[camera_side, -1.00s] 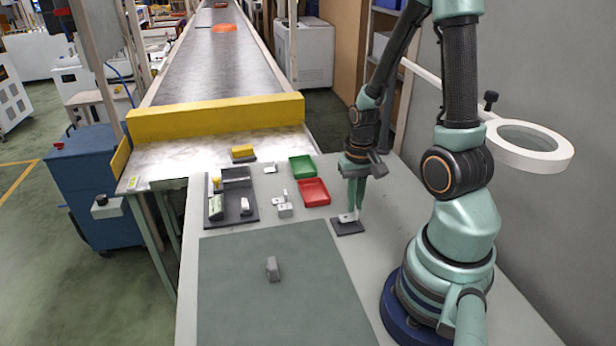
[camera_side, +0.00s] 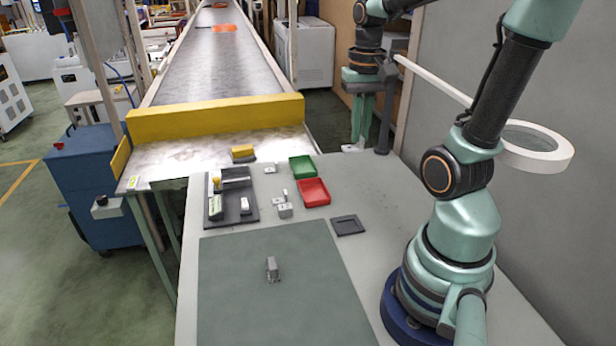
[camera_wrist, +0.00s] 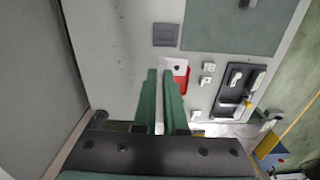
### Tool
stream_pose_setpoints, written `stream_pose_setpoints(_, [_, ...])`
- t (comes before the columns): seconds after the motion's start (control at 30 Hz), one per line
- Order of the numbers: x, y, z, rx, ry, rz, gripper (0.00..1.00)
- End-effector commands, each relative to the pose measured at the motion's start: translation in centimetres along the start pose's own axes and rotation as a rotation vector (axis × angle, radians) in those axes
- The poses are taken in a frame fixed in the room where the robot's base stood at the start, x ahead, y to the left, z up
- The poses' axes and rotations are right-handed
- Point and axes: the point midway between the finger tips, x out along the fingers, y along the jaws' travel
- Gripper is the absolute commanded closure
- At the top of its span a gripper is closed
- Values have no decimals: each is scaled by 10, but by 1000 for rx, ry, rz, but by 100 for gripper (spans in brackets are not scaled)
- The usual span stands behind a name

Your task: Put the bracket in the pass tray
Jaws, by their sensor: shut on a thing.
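My gripper (camera_side: 356,142) is raised above the bench's far right part. It is shut on a pale metal bracket (camera_side: 352,148), which also shows at the fingertips in the wrist view (camera_wrist: 176,66). The green tray (camera_side: 303,167), probably the pass tray, lies left of my gripper in the side view and looks empty. I cannot make it out in the wrist view. The red tray (camera_side: 315,192) lies just in front of it and looks empty. In the wrist view the red tray (camera_wrist: 183,82) is partly hidden behind the fingers and bracket.
A dark square pad (camera_side: 347,225) lies bare on the bench. Small metal parts (camera_side: 284,209) sit left of the red tray. A dark organiser (camera_side: 232,210) holds several items. A grey part (camera_side: 272,268) lies on the green-grey mat (camera_side: 280,310). A ring lamp (camera_side: 535,145) stands at right.

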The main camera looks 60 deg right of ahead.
Motion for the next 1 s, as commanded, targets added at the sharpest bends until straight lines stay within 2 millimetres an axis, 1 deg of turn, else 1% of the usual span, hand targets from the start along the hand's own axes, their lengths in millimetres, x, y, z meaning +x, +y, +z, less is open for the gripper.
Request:
stream_pose_setpoints(0.17, [-14,-9,-34,191,-2,1,100])
stream_pose_setpoints(0.3, [-23,-19,-72,410,-3,1,100])
stream_pose_setpoints(0.47, [-28,-30,-114,665,-3,2,100])
stream_pose_setpoints(0.6, [-26,-40,-149,889,-4,3,100])
stream_pose_setpoints(0.8, [-17,-53,-194,1198,-3,3,100])
stream_pose_setpoints(0.9, [-11,-58,-210,1326,-2,3,100])
stream_pose_setpoints(1.0, [-7,-62,-222,1423,-2,2,100])
